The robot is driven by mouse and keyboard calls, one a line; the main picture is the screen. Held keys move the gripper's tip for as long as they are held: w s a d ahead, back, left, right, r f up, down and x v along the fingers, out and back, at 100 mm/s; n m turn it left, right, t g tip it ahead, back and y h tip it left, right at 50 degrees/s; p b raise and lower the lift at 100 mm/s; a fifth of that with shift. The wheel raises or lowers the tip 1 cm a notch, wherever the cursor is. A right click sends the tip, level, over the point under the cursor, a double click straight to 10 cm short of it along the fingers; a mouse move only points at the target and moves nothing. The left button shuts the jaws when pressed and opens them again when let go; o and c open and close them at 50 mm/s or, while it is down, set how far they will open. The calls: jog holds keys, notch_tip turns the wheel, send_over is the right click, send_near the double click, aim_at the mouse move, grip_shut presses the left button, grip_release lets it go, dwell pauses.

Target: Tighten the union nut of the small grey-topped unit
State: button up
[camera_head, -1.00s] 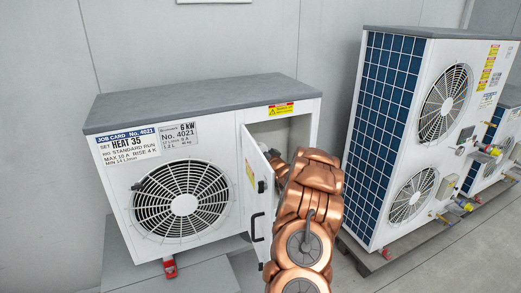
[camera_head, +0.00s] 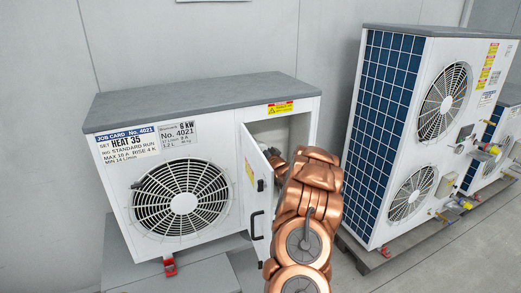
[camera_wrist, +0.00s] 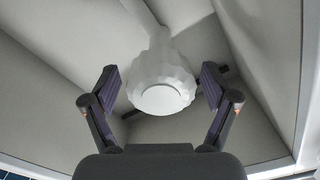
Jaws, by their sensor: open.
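The small grey-topped unit (camera_head: 188,165) stands against the wall in the head view, with its side door (camera_head: 258,195) open and my arm reaching into the opening. In the wrist view a light grey ribbed nut (camera_wrist: 161,80) sits on a pipe running up from it, with a round flat face toward me. My gripper (camera_wrist: 160,92) is open, one finger on each side of the nut, with gaps visible between pads and nut. In the head view my gripper is mostly hidden by my arm and the door.
The open door with its black handle (camera_head: 255,226) is close to the left of my arm. A larger unit with two fans (camera_head: 425,130) stands to the right. Inside the compartment, pale walls (camera_wrist: 60,80) surround the nut.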

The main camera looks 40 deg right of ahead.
jog(key=v, duration=1.2)
dwell(0.4)
dwell(0.5)
